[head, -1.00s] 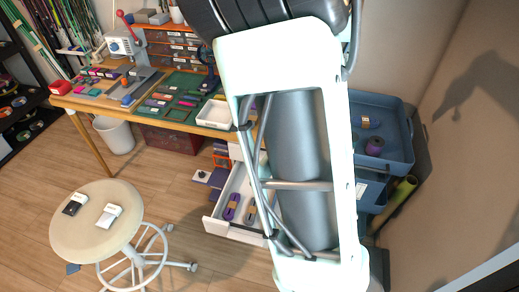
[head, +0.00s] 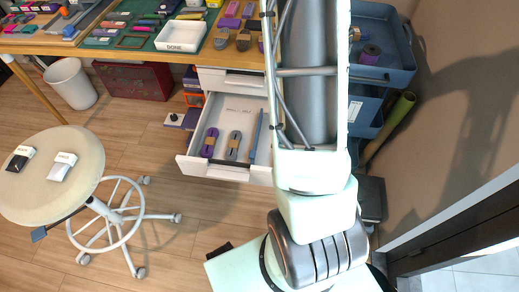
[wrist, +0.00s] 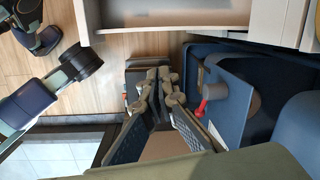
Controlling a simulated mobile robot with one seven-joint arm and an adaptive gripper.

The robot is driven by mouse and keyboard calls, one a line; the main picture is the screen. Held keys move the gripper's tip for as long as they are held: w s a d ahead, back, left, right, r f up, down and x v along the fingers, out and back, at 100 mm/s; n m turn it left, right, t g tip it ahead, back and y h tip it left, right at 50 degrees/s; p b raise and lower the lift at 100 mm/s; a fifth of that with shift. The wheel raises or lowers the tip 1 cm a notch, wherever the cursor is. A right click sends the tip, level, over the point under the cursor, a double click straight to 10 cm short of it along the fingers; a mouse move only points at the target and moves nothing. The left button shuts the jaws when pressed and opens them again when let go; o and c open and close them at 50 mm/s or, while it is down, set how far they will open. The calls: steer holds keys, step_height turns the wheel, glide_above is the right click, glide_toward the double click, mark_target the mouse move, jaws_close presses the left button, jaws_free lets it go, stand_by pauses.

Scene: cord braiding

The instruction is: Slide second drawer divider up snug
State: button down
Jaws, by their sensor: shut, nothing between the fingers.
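The open white drawer (head: 213,169) under the bench holds a purple cord bundle (head: 209,143) and a grey cord bundle (head: 234,146), each with a tan band. A thin blue strip (head: 256,134), perhaps a divider, stands right of them near the drawer's right side. I cannot tell which divider is the second, nor whether the strip touches a bundle. In the wrist view, my gripper (wrist: 159,73) is shut and empty, apart from the white drawer edge (wrist: 190,36) at the top. In the head view, my gripper is hidden and my arm passes right of the drawer.
A blue cart (head: 385,75) stands right of my arm, with a green roll (head: 388,128) beside it. A round stool (head: 60,165) stands at left. The bench above the drawer carries a white tray (head: 181,36) and several cord bundles. Floor is clear between stool and drawer.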

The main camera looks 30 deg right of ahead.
steer(key=a+f+m+b, duration=0.1)
steer(key=a+f+b, duration=0.1)
steer(key=f, duration=0.3)
steer(key=a+f+m+y+b, duration=0.1)
steer(key=a+f+b, duration=0.2)
steer(key=a+f, duration=0.1)
steer(key=a+f+b, duration=0.2)
steer(key=a+f, duration=0.1)
steer(key=f, duration=0.3)
steer(key=shift+s+a+f+m+y+b, duration=0.3)
steer(key=shift+f+m+y, duration=0.05)
steer(key=shift+m+y, duration=0.05)
steer(key=shift+w+a+r, duration=0.2)
steer(key=shift+w+a, duration=0.2)
steer(key=shift+a, duration=0.15)
steer(key=shift+w+a+r, duration=0.2)
steer(key=shift+w+a, duration=0.15)
steer(key=shift+a, duration=0.15)
steer(key=shift+w+a, duration=0.4)
steer(key=shift+a, duration=0.15)
steer(key=shift+r, duration=0.1)
